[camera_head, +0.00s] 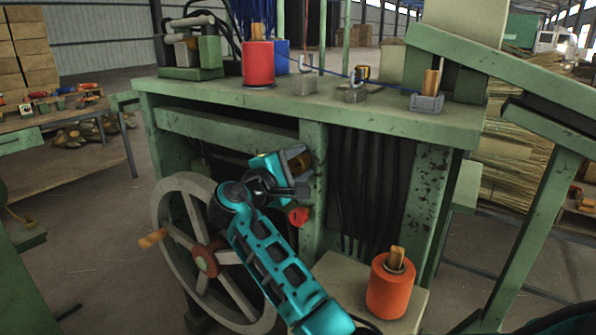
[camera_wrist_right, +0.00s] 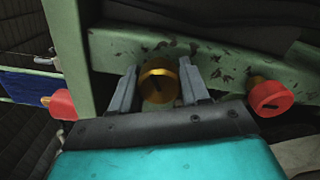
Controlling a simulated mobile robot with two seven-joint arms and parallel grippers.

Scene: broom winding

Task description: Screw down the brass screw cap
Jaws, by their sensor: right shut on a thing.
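The brass screw cap (camera_wrist_right: 158,84) is a round gold cap with a dark slot, seen in the right wrist view against a worn green beam of the machine. It also shows partly in the head view (camera_head: 299,160), at the front of the green bench frame. My right gripper (camera_wrist_right: 160,88) is shut on the cap, with one grey finger on each side of it. In the head view the right gripper (camera_head: 295,163) is at the upper front of the frame, partly hiding the cap. The left gripper is not in view.
A red knob (camera_head: 298,216) sits just below the gripper. A large grey handwheel (camera_head: 165,215) with a wooden handle is to the left. An orange spool (camera_head: 388,290) stands on a low block at lower right. Spools and clamps stand on the green benchtop (camera_head: 215,92).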

